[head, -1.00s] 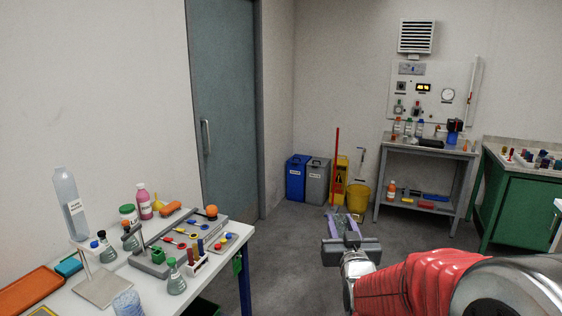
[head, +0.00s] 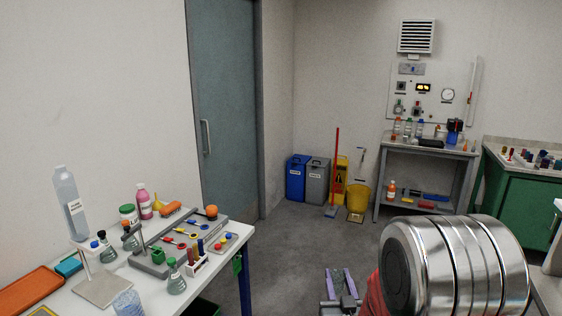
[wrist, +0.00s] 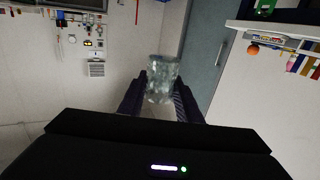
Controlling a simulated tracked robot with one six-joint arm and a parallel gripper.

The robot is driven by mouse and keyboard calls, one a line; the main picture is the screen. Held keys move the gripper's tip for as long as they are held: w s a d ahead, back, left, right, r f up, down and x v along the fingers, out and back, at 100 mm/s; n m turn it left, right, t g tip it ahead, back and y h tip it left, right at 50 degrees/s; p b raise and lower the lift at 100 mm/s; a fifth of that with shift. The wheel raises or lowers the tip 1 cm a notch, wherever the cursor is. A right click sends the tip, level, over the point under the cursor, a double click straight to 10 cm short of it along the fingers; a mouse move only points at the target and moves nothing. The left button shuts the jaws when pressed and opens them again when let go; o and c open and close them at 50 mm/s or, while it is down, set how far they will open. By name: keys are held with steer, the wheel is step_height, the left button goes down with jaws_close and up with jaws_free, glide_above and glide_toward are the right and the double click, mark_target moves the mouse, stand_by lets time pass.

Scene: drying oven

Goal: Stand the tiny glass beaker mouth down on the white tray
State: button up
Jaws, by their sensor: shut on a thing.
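My gripper (head: 341,276) is low in the middle of the head view, over open floor, with its purple fingers pointing away. In the wrist view my gripper (wrist: 160,84) is shut on a small clear glass beaker (wrist: 162,78), which sits between the two dark fingers. I cannot tell which way its mouth faces. The beaker is not discernible in the head view. No plain white tray is clearly in view; a small pale tray (head: 236,246) with coloured balls lies on the left table.
The left white table (head: 205,290) holds a rack board, flasks, bottles and a bluish glass beaker (head: 128,304) at its front. A grey bench (head: 408,153) and a green cabinet (head: 511,203) stand at the back right. The floor between is clear.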

steer(key=shift+r, duration=0.25)
steer(key=shift+s+r, duration=0.1)
steer(key=shift+r, duration=0.05)
steer(key=shift+s+r, duration=0.1)
steer(key=shift+s, duration=0.15)
steer(key=s+f, duration=0.4)
steer(key=f, duration=0.3)
steer(key=shift+s, duration=0.15)
steer(key=shift+s+f, duration=0.1)
stand_by(3.0)
